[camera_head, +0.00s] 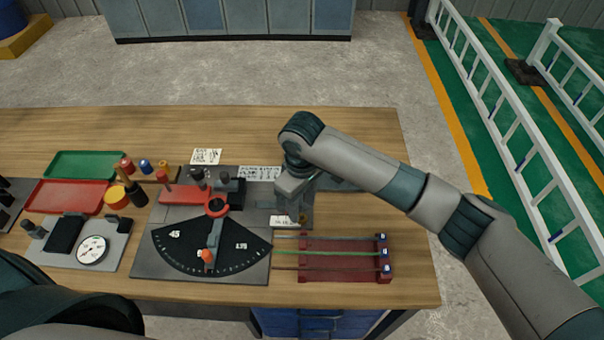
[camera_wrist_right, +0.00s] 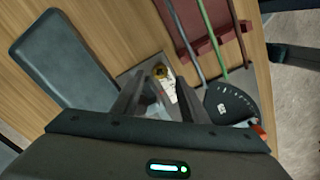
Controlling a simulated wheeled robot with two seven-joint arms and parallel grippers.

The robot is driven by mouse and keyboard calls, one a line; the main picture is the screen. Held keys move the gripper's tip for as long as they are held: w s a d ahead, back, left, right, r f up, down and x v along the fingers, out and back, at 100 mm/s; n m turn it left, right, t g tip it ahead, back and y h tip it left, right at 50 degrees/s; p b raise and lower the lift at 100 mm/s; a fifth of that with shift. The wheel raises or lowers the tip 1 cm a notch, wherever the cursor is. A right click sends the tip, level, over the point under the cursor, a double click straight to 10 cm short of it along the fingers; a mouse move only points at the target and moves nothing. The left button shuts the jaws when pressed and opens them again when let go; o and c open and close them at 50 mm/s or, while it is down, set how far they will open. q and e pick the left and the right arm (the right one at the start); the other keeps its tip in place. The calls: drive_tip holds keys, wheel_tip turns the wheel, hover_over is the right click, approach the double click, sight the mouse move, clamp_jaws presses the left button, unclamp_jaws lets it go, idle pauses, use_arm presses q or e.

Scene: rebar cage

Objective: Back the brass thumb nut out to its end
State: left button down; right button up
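The brass thumb nut (camera_wrist_right: 160,71) shows in the right wrist view as a small gold round piece just beyond the fingertips, beside a white label. In the head view a small brass spot (camera_head: 303,219) shows at the right edge of the grey plate, beside my gripper. My right gripper (camera_head: 291,200) points down over that plate's right part. In the wrist view its two fingers (camera_wrist_right: 161,82) stand apart, with the nut seen through the gap. I cannot tell whether they touch it. My left gripper is out of view; part of my left arm fills the lower left corner.
A black fan-shaped scale (camera_head: 190,250) with an orange-tipped pointer lies left of the gripper. A dark red rack (camera_head: 345,270) with coloured rods lies to the front right. Red (camera_head: 68,197) and green (camera_head: 85,164) trays and a dial gauge (camera_head: 92,250) stand left. A blue-grey tray (camera_wrist_right: 60,60) lies nearby.

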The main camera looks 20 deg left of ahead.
sight(302, 218)
wheel_tip(302, 218, up, 13)
drive_tip(key=b, duration=0.3)
drive_tip(key=shift+r, duration=0.2)
